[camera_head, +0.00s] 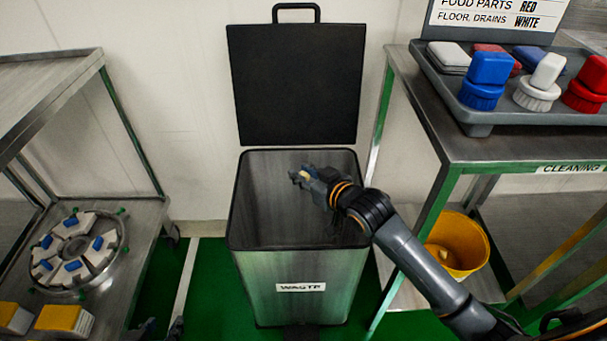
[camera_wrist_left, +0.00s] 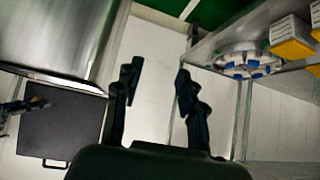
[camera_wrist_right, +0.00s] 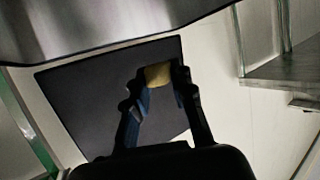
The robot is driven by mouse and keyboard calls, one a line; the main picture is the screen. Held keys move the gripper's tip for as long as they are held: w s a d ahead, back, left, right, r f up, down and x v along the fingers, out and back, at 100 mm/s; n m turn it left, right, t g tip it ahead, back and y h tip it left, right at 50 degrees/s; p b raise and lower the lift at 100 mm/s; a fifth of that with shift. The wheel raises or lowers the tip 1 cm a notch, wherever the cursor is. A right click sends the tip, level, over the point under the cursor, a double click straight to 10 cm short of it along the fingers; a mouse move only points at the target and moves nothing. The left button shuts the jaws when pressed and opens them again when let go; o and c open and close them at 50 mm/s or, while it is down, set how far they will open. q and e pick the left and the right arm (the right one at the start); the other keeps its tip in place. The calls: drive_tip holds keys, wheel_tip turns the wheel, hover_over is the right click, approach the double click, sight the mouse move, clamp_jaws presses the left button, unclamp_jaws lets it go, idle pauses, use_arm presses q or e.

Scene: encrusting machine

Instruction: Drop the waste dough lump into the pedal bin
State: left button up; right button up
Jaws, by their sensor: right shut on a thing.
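The waste dough lump is a small tan piece (camera_wrist_right: 158,75) between the fingertips of my right gripper (camera_wrist_right: 161,79). In the head view, my right gripper (camera_head: 305,177) reaches in over the open mouth of the bin, shut on the lump. The pedal bin (camera_head: 258,285) is a steel box with a black rim and a "WASTE" label. Its black lid (camera_head: 295,90) stands up against the wall. My left gripper (camera_wrist_left: 159,79) is open and empty in the left wrist view. Only dark parts of it show at the head view's bottom edge. The bin's floor is hidden.
A steel cleaning table (camera_head: 450,140) with a grey tray of brushes (camera_head: 485,117) stands right of the bin, a yellow bucket (camera_head: 460,240) below. At left, a steel shelf unit (camera_head: 120,230) carries a round part (camera_head: 85,270) and yellow boxes (camera_head: 65,318).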

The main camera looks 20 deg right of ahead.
use_arm(q)
drive_tip(key=shift+w+d+r+t+h+b, duration=0.2)
drive_tip(key=shift+w+d+r+t, duration=0.1)
drive_tip(key=shift+w+r+t, duration=0.4)
drive_tip(key=shift+w+d+r+t+h+b, duration=0.15)
drive_tip(key=shift+w+d+r+t, duration=0.15)
drive_tip(key=shift+w+r+t, duration=0.45)
use_arm(e)
drive_tip(key=shift+f, duration=0.35)
use_arm(q)
drive_tip(key=shift+w+f+g, duration=0.1)
drive_tip(key=shift+g, duration=0.15)
use_arm(e)
drive_tip(key=o, duration=0.8)
drive_tip(key=shift+o, duration=0.2)
drive_tip(key=v, duration=1.2)
